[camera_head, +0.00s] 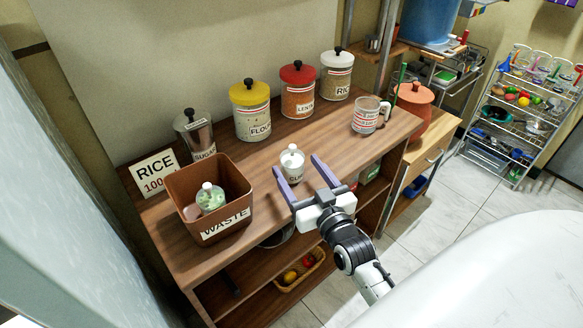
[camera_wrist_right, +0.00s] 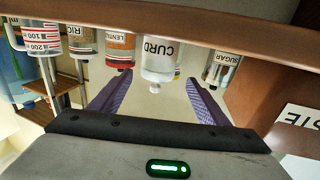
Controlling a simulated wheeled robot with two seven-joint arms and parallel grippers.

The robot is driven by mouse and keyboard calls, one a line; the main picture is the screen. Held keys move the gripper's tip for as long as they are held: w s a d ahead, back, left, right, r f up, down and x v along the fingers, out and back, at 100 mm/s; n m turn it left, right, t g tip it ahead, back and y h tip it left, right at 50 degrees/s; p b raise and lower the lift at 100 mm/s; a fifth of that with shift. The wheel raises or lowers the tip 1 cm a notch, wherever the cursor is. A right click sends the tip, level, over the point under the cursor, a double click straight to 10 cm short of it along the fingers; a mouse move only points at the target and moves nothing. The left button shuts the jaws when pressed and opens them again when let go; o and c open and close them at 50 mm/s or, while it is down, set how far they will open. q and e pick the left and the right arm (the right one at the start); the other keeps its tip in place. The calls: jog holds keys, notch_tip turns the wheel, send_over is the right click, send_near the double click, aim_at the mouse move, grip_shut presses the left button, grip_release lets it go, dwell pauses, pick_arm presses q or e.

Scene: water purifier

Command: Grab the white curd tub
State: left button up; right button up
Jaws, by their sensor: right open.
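My left gripper is not in view.
A brown waste bin (camera_head: 183,206) with a lidded jar inside stands to the left. Flour (camera_head: 252,121), lentil (camera_head: 298,100) and rice (camera_head: 336,83) canisters line the back. A measuring jug (camera_head: 366,118) stands right. The counter around the tub is clear.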

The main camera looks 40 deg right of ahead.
aim_at(297, 164)
jog(key=b+x, duration=0.2)
jog(key=x, duration=0.2)
jog(key=shift+w+d+b, duration=0.2)
jog(key=shift+d+b, duration=0.1)
jog(key=shift+w+d+r, duration=0.1)
jog(key=shift+w, duration=0.25)
jog(key=shift+r, duration=0.1)
jog(key=c, duration=1.2)
